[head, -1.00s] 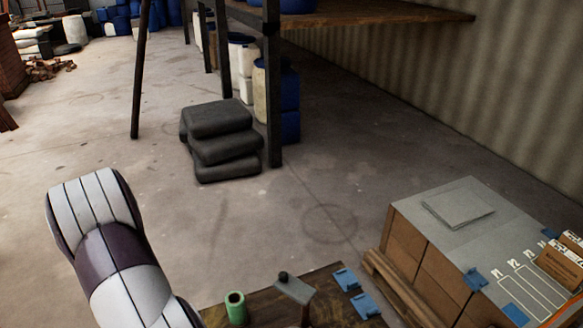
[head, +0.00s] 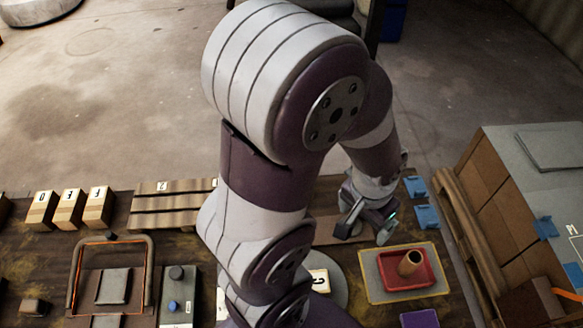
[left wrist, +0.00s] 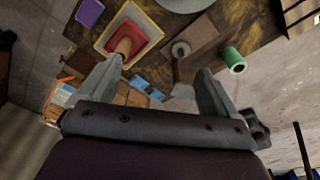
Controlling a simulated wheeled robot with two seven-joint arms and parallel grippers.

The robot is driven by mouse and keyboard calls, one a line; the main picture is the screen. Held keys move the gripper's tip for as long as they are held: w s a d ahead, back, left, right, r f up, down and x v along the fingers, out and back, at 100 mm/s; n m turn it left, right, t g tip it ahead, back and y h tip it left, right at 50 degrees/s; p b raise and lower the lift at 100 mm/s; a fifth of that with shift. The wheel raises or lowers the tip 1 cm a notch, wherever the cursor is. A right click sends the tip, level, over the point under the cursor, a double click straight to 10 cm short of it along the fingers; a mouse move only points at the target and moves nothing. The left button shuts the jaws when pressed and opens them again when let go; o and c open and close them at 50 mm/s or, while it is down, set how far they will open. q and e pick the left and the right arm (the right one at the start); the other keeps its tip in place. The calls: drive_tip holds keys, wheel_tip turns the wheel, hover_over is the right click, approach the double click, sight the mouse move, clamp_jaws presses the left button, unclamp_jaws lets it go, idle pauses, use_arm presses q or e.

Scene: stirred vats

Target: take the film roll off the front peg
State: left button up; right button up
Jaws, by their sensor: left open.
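My left gripper (head: 368,228) is open above the bench, left of and beyond a red tray; between its fingers (left wrist: 155,72) in the left wrist view I see no held object. No film roll is plain. A green hollow roll (left wrist: 232,60) stands on the bench near the right finger. A round grey piece with a dark centre (left wrist: 180,49) sits on a brown board, and a brown upright post (left wrist: 178,72) with a pale end is beside it. I cannot tell which is the front peg. My arm hides much of the bench in the head view.
A red tray (head: 430,278) holds a brown cylinder (head: 410,263). A purple block (head: 419,319) lies nearer. Lettered boxes (head: 69,208), a wooden slatted piece (head: 165,205) and an orange-edged frame (head: 74,270) are left. Stacked cartons (head: 492,185) stand right of the bench.

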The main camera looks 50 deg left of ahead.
use_arm(q)
drive_tip(key=s+a+f+n+y+b, duration=0.1)
drive_tip(key=s+a+f+n+b, duration=0.1)
drive_tip(key=s+a+f+n, duration=0.3)
drive_tip(key=s+a+f+n+g+y+b, duration=0.1)
drive_tip(key=s+a+f+n, duration=0.4)
drive_tip(key=a+f, duration=0.6)
drive_tip(key=s+a+f+n+y+b, duration=0.2)
drive_tip(key=s+a+f+n+b, duration=0.1)
drive_tip(key=a+f+n, duration=0.5)
drive_tip(key=shift+s+a+f+b, duration=0.15)
drive_tip(key=shift+s+a, duration=0.15)
drive_tip(key=shift+a, duration=0.2)
drive_tip(key=shift+s+a+r+b, duration=0.1)
drive_tip(key=shift+s+a, duration=0.2)
drive_tip(key=shift+a, duration=0.2)
drive_tip(key=shift+s+a+f+b, duration=0.15)
drive_tip(key=shift+s+a, duration=0.15)
drive_tip(key=shift+a, duration=0.2)
drive_tip(key=shift+y, duration=0.3)
drive_tip(key=x, duration=0.4)
drive_tip(key=shift+s+a+f, duration=0.1)
drive_tip(key=shift+a+f, duration=0.1)
drive_tip(key=shift+f, duration=0.1)
drive_tip(key=shift+a+f, duration=0.25)
drive_tip(key=shift+f, duration=0.1)
drive_tip(key=shift+d+r, duration=0.1)
drive_tip(key=c, duration=1.2)
